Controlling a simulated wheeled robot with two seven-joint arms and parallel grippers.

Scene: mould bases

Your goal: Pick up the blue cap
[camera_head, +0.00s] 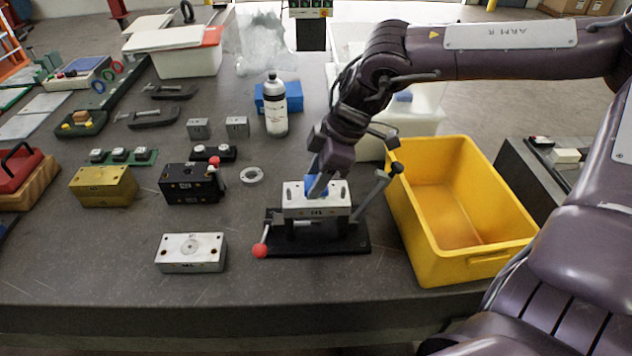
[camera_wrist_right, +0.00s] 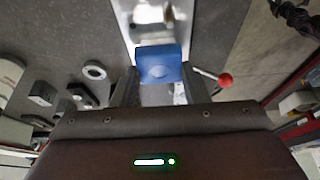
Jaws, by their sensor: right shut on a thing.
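The blue cap (camera_head: 317,186) is at the top of a silver mould block (camera_head: 312,211) in the head view. It also shows in the right wrist view (camera_wrist_right: 159,66), between the two fingers. My right gripper (camera_head: 318,188) comes down from above and is shut on the blue cap. I cannot tell whether the cap still touches the block. The block sits on a black clamp fixture (camera_head: 345,243) with a red-knobbed lever (camera_head: 260,250). My left gripper is not in view.
A yellow bin (camera_head: 455,205), empty inside, stands right of the fixture. A silver block (camera_head: 190,252), a black block (camera_head: 190,184) and a brass block (camera_head: 103,187) lie to the left. A ring (camera_head: 251,175) and a bottle (camera_head: 275,105) are behind. The front table edge is clear.

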